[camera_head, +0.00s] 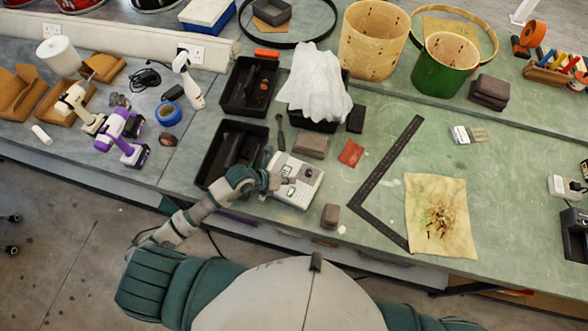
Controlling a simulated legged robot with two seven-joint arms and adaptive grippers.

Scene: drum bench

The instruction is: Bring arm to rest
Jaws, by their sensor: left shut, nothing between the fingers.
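My left arm (195,217) reaches from the lower left over the bench's front edge. Its gripper (277,181) is shut and empty, at the left side of a white boxy device (305,189) with dark and green details on top. The gripper overlaps part of the device; I cannot tell whether they touch. My right gripper is not in view.
Black trays (226,137) lie behind and left of the gripper. A grey block (330,215) stands near the front edge. A black metal square (378,178) and a stained cloth (440,212) lie right. Drum shells (372,42) stand behind. Bare green bench shows between them.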

